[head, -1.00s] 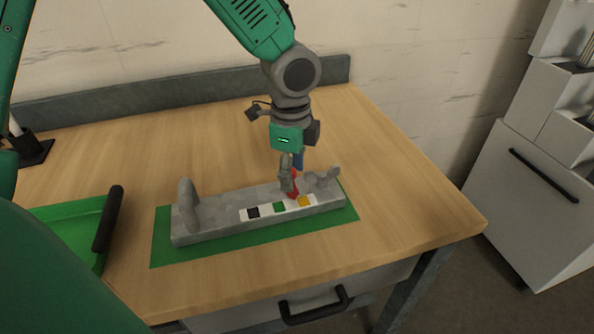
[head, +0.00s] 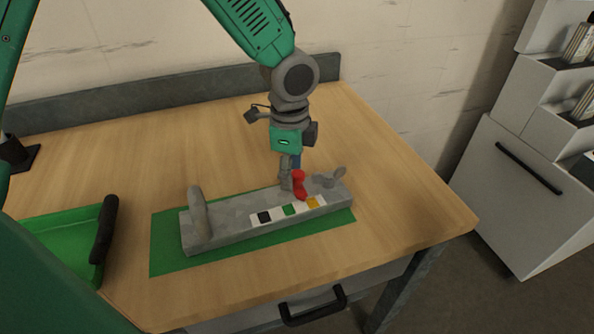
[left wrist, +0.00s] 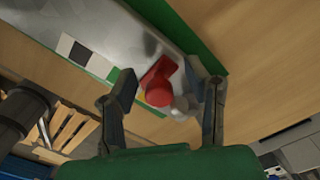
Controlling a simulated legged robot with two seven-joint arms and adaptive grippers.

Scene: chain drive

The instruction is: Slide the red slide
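The red slide (head: 300,185) sits on a grey block (head: 228,222), near the yellow patch (head: 313,203) toward the block's right end. White and black patches and a green patch (head: 289,210) lie along the block to the left. My left gripper (head: 291,181) is low over the block, at the slide's left in the head view. In the left wrist view its fingers (left wrist: 168,92) are spread, with the slide's red knob (left wrist: 158,91) between them. A gap shows on the knob's left side; contact on the right is unclear. My right gripper is not in view.
The block lies on a green mat (head: 165,250). It has an upright grey post (head: 199,215) at its left end and a small grey fitting (head: 329,181) at its right end. A green tray (head: 65,235) with a black handle stands at left. The table's right side is clear.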

